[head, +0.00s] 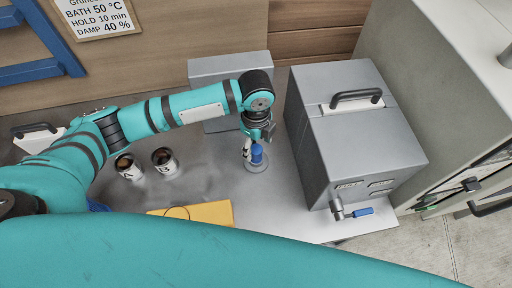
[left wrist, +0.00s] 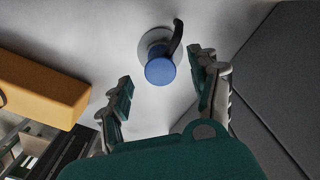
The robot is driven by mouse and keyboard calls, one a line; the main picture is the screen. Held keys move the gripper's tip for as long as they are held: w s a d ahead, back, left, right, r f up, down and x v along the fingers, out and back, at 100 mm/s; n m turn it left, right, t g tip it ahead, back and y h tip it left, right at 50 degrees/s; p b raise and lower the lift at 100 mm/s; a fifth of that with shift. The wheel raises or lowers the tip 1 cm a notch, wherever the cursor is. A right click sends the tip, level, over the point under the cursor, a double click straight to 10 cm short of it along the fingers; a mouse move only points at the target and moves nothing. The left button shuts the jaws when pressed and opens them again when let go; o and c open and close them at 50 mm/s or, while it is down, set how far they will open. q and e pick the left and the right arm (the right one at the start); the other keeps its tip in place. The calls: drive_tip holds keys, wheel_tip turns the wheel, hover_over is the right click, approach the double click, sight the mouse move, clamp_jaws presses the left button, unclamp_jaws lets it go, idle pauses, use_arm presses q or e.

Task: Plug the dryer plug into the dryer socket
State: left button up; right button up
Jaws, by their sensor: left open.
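A blue cylindrical plug (head: 257,154) stands on a round grey base (head: 257,166) on the metal bench, left of the large grey box. In the left wrist view the plug (left wrist: 160,71) shows its blue round end, with a short black curved piece, perhaps its cable, beside it. My left gripper (head: 250,146) is just above and beside the plug. In the left wrist view its fingers (left wrist: 160,68) are spread to either side of the blue end, and I see no contact. I cannot make out the dryer socket for certain. My right gripper is out of view.
Two labelled cups (head: 164,161) and a yellow block (head: 205,213) are to the left. A lower grey box (head: 205,72) stands behind. A pale cabinet (head: 415,60) is far right.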

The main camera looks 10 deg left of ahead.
sight(256, 149)
use_arm(q)
wheel_tip(256, 149, down, 2)
drive_tip(key=shift+f, duration=0.75)
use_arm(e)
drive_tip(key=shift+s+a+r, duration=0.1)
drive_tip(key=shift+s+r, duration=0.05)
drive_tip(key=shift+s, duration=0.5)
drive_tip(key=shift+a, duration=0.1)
use_arm(q)
drive_tip(key=shift+c, duration=0.5)
drive_tip(key=c, duration=1.1)
drive_tip(key=o, duration=0.5)
clamp_jaws()
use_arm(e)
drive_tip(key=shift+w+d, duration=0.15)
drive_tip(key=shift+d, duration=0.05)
use_arm(q)
drive_tip(key=shift+r+p, duration=0.55)
drive_tip(key=shift+p, duration=0.45)
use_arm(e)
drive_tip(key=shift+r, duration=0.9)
